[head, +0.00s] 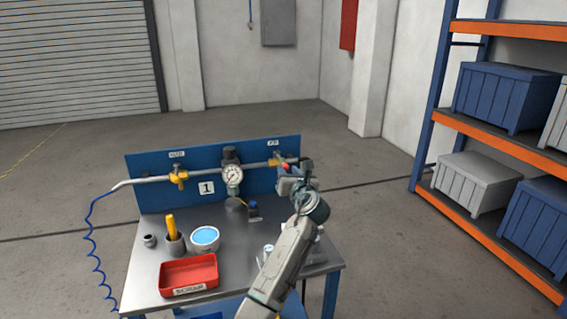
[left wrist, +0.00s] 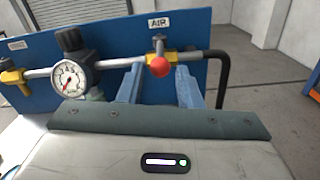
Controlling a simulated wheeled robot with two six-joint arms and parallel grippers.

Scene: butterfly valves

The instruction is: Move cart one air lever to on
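The cart with the number 1 plate (head: 206,188) has a blue back panel (head: 218,157) carrying a grey pipe. The air valve sits on the pipe's right part under the AIR label (head: 273,142). Its lever ends in a red ball knob (left wrist: 160,66), which also shows in the head view (head: 285,166). My left gripper (head: 294,172) is in front of this valve. In the left wrist view its two blue-grey fingers stand apart, one on each side of the knob, with visible gaps. My right gripper is not in view.
A pressure gauge (head: 232,175) and another yellow valve (head: 179,177) are left of the air valve. The steel top holds a red scrap tray (head: 188,275), a blue-filled bowl (head: 205,238) and a cup with a yellow tool (head: 174,241). Shelving (head: 505,147) stands at right.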

